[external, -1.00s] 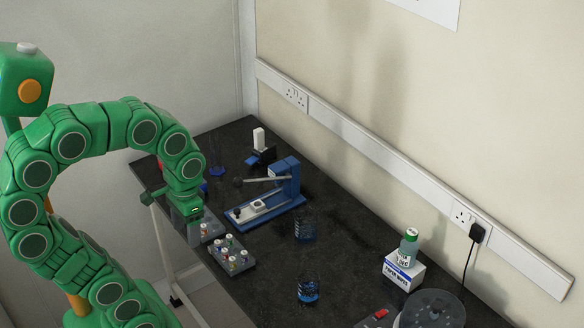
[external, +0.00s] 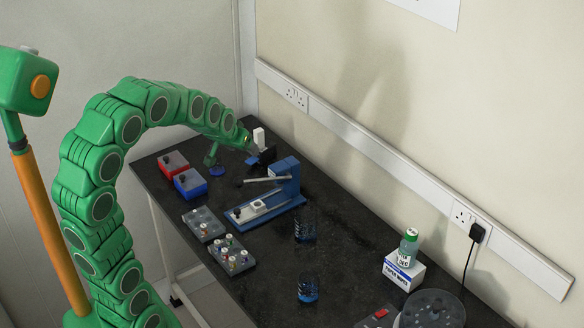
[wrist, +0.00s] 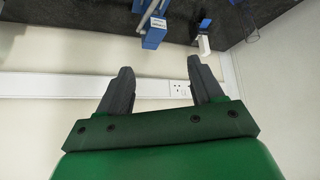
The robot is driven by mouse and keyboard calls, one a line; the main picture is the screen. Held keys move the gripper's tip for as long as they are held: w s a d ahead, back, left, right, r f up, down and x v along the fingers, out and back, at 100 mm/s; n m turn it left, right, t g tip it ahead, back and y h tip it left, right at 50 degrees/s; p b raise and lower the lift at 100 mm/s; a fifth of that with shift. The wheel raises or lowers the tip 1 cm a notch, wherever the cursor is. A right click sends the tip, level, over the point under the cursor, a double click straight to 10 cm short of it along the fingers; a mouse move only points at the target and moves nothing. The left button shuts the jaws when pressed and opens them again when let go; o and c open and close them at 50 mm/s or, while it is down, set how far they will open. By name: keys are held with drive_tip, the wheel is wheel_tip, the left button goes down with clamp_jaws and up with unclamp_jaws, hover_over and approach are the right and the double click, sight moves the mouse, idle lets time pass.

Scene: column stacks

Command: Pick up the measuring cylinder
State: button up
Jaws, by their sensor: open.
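The measuring cylinder has a blue base (external: 217,171) and stands at the far end of the black bench, left of the blue lever device. In the external view my arm hides most of its upper part. In the wrist view a thin, clear blue-tinted shape at the top right edge looks like the cylinder (wrist: 251,34), partly cut off. My gripper (wrist: 160,72) is open with nothing between its fingers, which point toward the wall. In the external view its end (external: 254,148) is above the far bench, right of the cylinder and apart from it.
A white upright device (external: 259,137) and the blue lever device (external: 287,183) stand close by. Red (external: 173,164) and blue (external: 190,184) boxes and vial racks (external: 232,256) line the left edge. Two beakers (external: 305,230) (external: 308,291) stand nearer the front. The wall runs behind.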

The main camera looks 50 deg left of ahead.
drive_tip(key=w+a+n+t+y, duration=0.15)
drive_tip(key=a+y, duration=0.25)
drive_tip(key=a, duration=1)
drive_tip(key=w+a+n+y, duration=0.2)
drive_tip(key=a+n+y, duration=0.1)
drive_tip(key=a, duration=1)
wheel_tip(320, 180, down, 20)
drive_tip(key=shift+f+x, duration=0.1)
drive_tip(key=shift+x, duration=1.85)
drive_tip(key=shift+f+x, duration=0.15)
drive_tip(key=shift+x, duration=1.85)
drive_tip(key=shift+s, duration=0.1)
drive_tip(key=c, duration=1.1)
drive_tip(key=shift+r+t, duration=0.1)
drive_tip(key=shift+t, duration=0.15)
